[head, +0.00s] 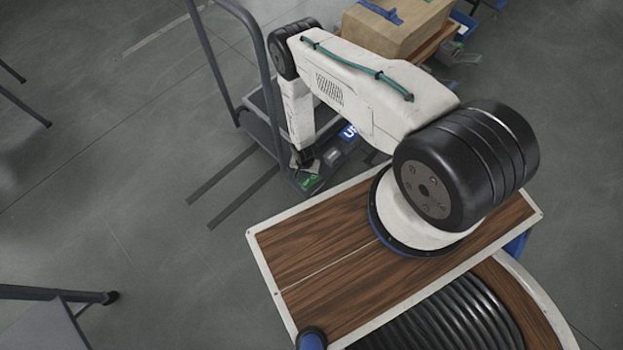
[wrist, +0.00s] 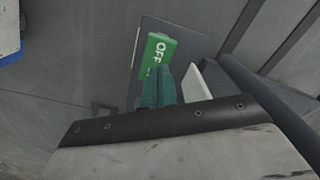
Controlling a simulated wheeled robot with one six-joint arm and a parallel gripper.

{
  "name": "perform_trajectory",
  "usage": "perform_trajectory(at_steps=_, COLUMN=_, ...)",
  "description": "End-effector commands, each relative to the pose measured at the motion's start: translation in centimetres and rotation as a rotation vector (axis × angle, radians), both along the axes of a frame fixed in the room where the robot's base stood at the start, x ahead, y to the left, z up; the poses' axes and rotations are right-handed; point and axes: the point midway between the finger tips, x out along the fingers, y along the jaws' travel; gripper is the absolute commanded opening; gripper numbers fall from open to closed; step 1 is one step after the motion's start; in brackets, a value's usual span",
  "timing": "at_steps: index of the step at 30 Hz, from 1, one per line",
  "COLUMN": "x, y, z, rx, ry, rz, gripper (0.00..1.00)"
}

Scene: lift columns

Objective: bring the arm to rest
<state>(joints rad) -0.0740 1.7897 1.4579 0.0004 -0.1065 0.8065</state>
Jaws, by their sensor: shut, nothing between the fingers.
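My arm rises from the wooden top and reaches to the back left in the head view, with its last links bent down. My gripper (head: 306,161) is small and dark at the lower end of the arm, above the front end of a grey cart. It is shut and empty. In the wrist view, my white wrist housing and a dark strip fill the bottom. A green block marked OFF (wrist: 155,53) lies just beyond, on a dark grey surface.
The grey cart (head: 208,61) with an upright handle stands close behind and left of my gripper. A cardboard box (head: 398,28) sits at the back, with blue bins (head: 464,22) beside it. Grey floor (head: 110,180) on the left is open. Dark table legs (head: 55,294) show at the lower left.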

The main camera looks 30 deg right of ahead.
Motion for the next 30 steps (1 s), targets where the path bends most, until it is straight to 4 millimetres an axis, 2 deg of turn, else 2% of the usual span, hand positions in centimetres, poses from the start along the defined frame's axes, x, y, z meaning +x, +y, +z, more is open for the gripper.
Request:
perform_trajectory(at_steps=7, x=-0.1, y=0.0, z=1.5, rx=0.0, ry=0.001, rz=0.0, gripper=0.0)
perform_trajectory(at_steps=26, x=-0.1, y=0.0, z=1.6, rx=0.0, ry=0.003, rz=0.012, gripper=0.0)
perform_trajectory(at_steps=29, x=-1.3, y=-0.1, z=1.6, rx=-0.002, ry=0.059, rz=0.064, gripper=0.0)
perform_trajectory(at_steps=30, x=-2.5, y=-0.2, z=1.7, rx=-0.003, ry=0.098, rz=0.087, gripper=0.0)
